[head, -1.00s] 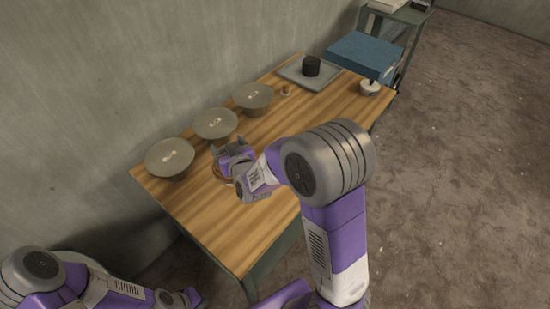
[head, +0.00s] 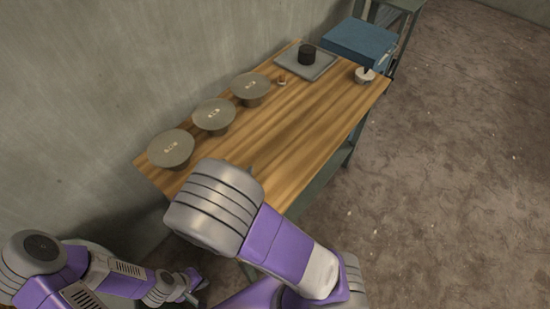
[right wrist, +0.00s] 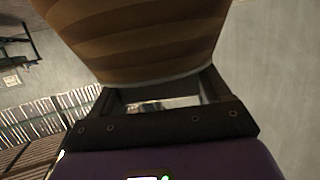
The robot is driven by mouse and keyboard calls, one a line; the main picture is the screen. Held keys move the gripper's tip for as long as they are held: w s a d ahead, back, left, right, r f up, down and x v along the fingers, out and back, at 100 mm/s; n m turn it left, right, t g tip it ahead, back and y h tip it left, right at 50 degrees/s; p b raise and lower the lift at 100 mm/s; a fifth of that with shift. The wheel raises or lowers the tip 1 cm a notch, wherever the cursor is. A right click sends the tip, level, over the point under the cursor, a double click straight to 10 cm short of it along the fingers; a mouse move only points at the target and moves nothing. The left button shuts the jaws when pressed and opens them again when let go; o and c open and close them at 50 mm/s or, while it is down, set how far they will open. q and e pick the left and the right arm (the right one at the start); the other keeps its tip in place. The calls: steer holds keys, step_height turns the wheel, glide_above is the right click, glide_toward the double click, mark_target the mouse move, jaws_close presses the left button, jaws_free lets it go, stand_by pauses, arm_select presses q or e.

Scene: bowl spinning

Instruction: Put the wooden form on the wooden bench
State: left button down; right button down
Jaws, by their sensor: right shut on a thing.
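The wooden form (right wrist: 135,35), brown with darker bands, fills the top of the right wrist view. My right gripper (right wrist: 160,95) is shut on it, with a finger on each side of its narrower end. In the head view my right arm hides the form and nearly all of that gripper. The wooden bench (head: 300,130) has a plank top and runs along the wall. My left gripper (head: 193,284) is low in the head view, apart from the bench's near end; its finger gap is too small to make out.
A grey tray (head: 322,66) with a black cylinder (head: 306,54), a small brown piece (head: 282,81) and a white pot (head: 365,76) are at the far end. A blue box (head: 360,45) is beyond. The bench's middle is clear.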

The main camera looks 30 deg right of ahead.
step_height(320, 180, down, 10)
steer(key=b, duration=0.3)
steer(key=shift+b, duration=0.3)
steer(key=shift+f, duration=0.2)
jaws_free()
steer(key=shift+r, duration=0.15)
steer(key=shift+s+a+r, duration=0.15)
steer(key=shift+a, duration=0.05)
steer(key=p+v, duration=0.2)
steer(key=v, duration=0.9)
steer(key=shift+a, duration=0.25)
